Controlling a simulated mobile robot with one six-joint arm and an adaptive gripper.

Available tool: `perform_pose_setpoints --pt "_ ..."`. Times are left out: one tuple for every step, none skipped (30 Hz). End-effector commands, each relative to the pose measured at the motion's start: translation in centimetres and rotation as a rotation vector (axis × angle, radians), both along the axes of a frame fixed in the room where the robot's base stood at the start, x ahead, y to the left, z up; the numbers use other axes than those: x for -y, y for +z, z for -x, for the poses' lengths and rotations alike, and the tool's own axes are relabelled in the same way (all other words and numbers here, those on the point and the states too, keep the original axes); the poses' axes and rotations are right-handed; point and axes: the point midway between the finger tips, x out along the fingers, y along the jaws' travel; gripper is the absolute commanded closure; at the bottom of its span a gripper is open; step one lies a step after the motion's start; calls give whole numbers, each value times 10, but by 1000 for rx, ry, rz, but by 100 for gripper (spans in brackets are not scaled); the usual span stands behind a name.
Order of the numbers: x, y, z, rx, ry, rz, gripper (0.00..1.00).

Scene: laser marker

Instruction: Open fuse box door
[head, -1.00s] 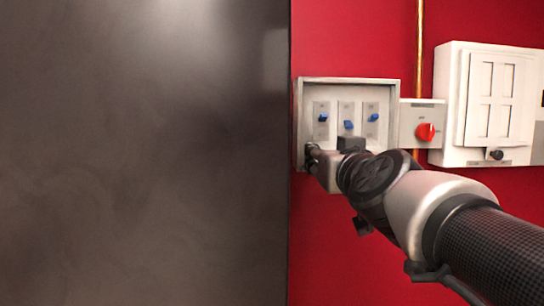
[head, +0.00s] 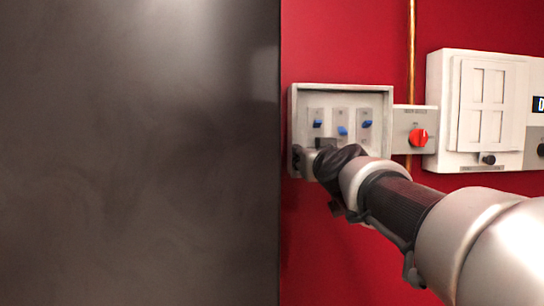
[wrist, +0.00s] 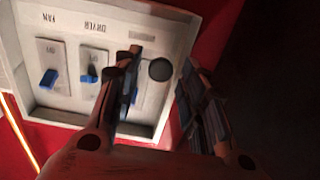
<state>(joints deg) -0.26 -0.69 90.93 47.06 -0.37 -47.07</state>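The grey box with blue switches (head: 340,94) hangs on the red wall. I take it as the fuse box. Its switches show plainly, and I cannot tell whether a clear door covers them. My gripper (head: 312,160) is at its lower left corner, partly hidden by my wrist. In the wrist view the box (wrist: 185,22) appears upside down. A dark round knob (wrist: 160,69) shows there between the fingertips of my gripper (wrist: 161,60). The fingers are apart, one on each side of the knob. I cannot tell whether either touches it.
A grey panel with a red rotary switch (head: 418,138) adjoins the box on the right. Beyond a copper pipe (head: 411,55) is a white cabinet (head: 440,105) with a black knob (head: 488,160). A large dark panel (head: 140,150) fills the left side.

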Motion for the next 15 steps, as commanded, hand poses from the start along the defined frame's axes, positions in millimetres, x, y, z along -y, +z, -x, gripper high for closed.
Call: perform_pose_setpoints --pt "0 0 0 0 0 0 68" --pt "0 0 0 0 0 0 70" --pt "0 0 0 0 0 0 72" --pt "0 0 0 0 0 0 74" --pt "0 0 0 0 0 0 76" --pt "0 0 0 0 0 0 79" --pt "0 0 0 0 0 0 81" --pt "0 0 0 0 0 0 83" --pt "0 0 0 0 0 0 86" --pt "0 0 0 0 0 0 88" --pt "0 0 0 0 0 0 90" --pt "0 0 0 0 0 0 92" --pt "0 0 0 0 0 0 94" --pt "0 0 0 0 0 0 96" --pt "0 0 0 0 0 0 99"
